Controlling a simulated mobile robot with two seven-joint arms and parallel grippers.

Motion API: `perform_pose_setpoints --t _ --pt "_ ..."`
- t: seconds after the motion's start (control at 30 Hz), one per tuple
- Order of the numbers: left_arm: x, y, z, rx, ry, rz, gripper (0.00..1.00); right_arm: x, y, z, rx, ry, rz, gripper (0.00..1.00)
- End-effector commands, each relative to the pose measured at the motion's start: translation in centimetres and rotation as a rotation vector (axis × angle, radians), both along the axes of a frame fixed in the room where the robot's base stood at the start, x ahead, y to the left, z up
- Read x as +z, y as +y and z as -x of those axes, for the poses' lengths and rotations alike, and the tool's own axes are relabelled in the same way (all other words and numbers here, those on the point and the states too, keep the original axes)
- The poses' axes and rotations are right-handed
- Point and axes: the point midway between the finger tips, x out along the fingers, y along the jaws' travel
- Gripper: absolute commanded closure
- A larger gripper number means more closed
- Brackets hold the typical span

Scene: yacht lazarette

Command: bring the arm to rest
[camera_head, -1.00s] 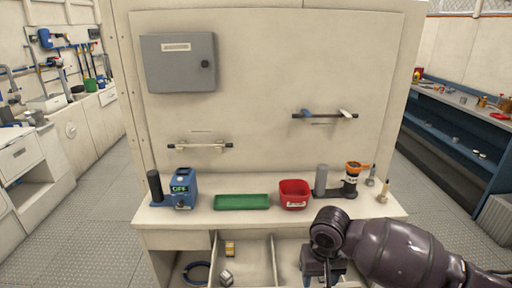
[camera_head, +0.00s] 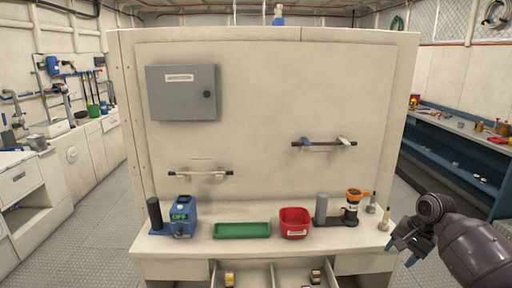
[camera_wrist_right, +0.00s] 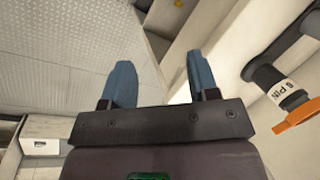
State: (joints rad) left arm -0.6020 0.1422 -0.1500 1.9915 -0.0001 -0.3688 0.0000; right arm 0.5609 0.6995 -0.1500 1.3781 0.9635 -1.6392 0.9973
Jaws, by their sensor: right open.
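My right gripper (camera_head: 403,252) is at the right end of the worktop, just off its corner, with the arm coming in from the right. In the right wrist view its two blue fingers (camera_wrist_right: 160,85) stand apart with nothing between them. Beyond them show the metal floor (camera_wrist_right: 60,60) and the edge of the bench. My left gripper is not in view.
The worktop (camera_head: 270,245) holds a blue device (camera_head: 182,216), green tray (camera_head: 241,230), red bin (camera_head: 294,222), and an orange-topped black item (camera_head: 352,206). An open drawer with dividers (camera_head: 273,274) juts out below. Floor is free right of the bench (camera_head: 425,272).

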Motion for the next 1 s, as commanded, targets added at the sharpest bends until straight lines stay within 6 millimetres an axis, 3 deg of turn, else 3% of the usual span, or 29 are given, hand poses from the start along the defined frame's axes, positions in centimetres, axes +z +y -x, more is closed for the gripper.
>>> perform_pose_setpoints --t 0.07,0.47,0.73,1.0 --pt "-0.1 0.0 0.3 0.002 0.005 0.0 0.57 -0.1 -2.1 0.1 -0.058 0.004 -0.026 0.45" --pt "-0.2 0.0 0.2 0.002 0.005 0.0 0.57 1.7 -5.9 -6.0 0.112 -0.429 0.283 0.45" --pt "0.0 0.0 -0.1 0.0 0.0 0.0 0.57 6.9 -9.0 -10.9 0.393 -0.827 0.755 0.45" --pt "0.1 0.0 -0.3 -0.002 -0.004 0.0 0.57 12.3 -9.2 -13.0 0.672 -1.064 1.2 0.45"
